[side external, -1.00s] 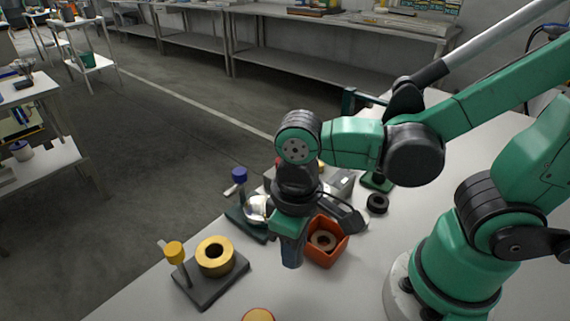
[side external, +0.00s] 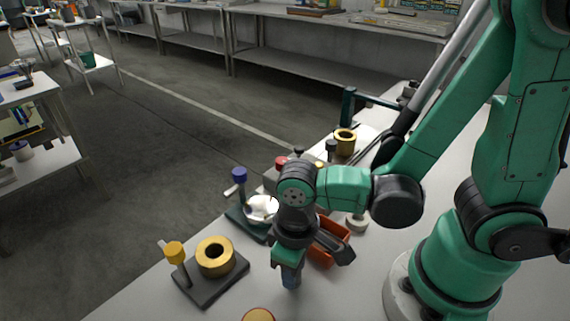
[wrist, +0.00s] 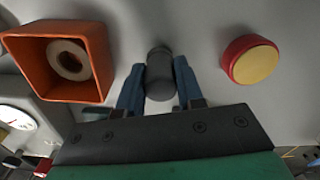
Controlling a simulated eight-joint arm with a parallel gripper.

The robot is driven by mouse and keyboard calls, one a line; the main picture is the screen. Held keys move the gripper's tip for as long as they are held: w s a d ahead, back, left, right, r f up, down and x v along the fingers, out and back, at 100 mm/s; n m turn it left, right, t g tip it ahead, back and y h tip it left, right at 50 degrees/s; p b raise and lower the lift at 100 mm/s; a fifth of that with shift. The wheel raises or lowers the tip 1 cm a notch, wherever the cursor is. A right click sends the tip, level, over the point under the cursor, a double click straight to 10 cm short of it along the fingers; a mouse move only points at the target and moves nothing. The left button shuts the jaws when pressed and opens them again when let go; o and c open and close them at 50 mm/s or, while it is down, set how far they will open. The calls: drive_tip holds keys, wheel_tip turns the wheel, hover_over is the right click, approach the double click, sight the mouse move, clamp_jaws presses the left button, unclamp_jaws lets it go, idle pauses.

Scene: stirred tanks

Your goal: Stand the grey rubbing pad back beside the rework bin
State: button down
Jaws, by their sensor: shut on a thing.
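The grey rubbing pad (wrist: 159,72) is a dark grey, rounded piece between the blue fingers of my gripper (wrist: 158,92) in the wrist view. My gripper is shut on it. In the side view my gripper (side external: 291,278) points down, low over the table, and hides the pad. The orange rework bin (side external: 322,257) is just behind and to the right of my gripper, partly hidden by my wrist. In the wrist view the bin (wrist: 101,62) is left of the pad, with a clear gap, and holds a pale ring (wrist: 68,60). I cannot tell whether the pad touches the table.
A red and yellow round piece (wrist: 250,60) lies to the right of the pad in the wrist view. A dark stand with a brass ring (side external: 215,256) is left of my gripper. A stand with a blue-topped post (side external: 239,175) is behind. Bare table lies between.

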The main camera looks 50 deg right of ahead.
drive_tip(key=c, duration=0.6)
unclamp_jaws()
drive_tip(key=shift+o, duration=0.2)
drive_tip(key=shift+r, duration=0.1)
wheel_tip(320, 180, up, 12)
drive_tip(key=w+d+m+t, duration=0.3)
drive_tip(key=w+d+t, duration=0.4)
drive_tip(key=d, duration=0.2)
drive_tip(key=shift+w+d, duration=0.15)
drive_tip(key=shift+d, duration=0.25)
